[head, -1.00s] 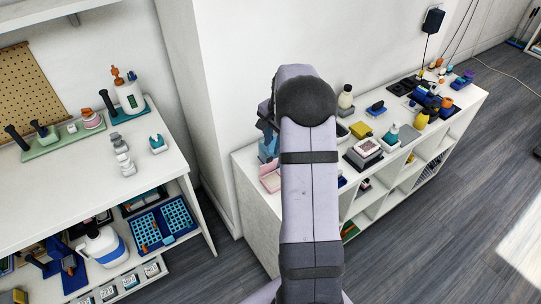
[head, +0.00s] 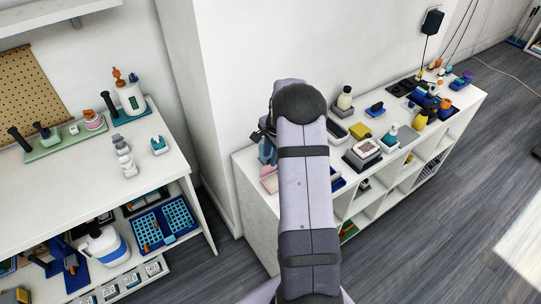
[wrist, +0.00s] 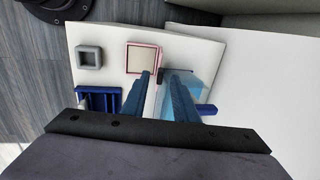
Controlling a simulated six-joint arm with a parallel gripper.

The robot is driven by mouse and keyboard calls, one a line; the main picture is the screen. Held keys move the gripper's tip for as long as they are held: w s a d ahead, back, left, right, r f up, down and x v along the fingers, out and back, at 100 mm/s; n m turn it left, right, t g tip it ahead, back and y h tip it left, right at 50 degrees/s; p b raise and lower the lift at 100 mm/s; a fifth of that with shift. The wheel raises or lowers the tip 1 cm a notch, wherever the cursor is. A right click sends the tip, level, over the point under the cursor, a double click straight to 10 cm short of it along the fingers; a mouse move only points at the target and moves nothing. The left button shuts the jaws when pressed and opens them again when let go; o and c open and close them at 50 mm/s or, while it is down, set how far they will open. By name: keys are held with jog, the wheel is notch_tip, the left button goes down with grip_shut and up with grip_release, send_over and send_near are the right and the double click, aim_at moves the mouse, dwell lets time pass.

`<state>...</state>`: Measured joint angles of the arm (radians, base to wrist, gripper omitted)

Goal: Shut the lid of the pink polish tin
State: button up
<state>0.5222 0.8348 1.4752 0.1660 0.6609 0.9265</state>
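The pink polish tin (wrist: 142,57) is a square, pink-rimmed box with a pale inside, near the shelf top's edge in the wrist view. Its inside shows, so it stands open. In the head view the pink tin (head: 269,181) is partly hidden behind my arm. My gripper (wrist: 160,76) has two blue fingers beside the tin's lower right corner, with a gap between them. A small dark part shows between the tips. Contact with the tin or its lid cannot be told, and the lid is not clearly seen.
A light-blue see-through object (wrist: 200,92) is right beside the right finger. A grey square dish (wrist: 89,57) and a dark blue tray (wrist: 98,101) lie to the left.

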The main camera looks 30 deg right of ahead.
jog(key=shift+x, duration=0.8)
grip_shut()
dwell(1.0)
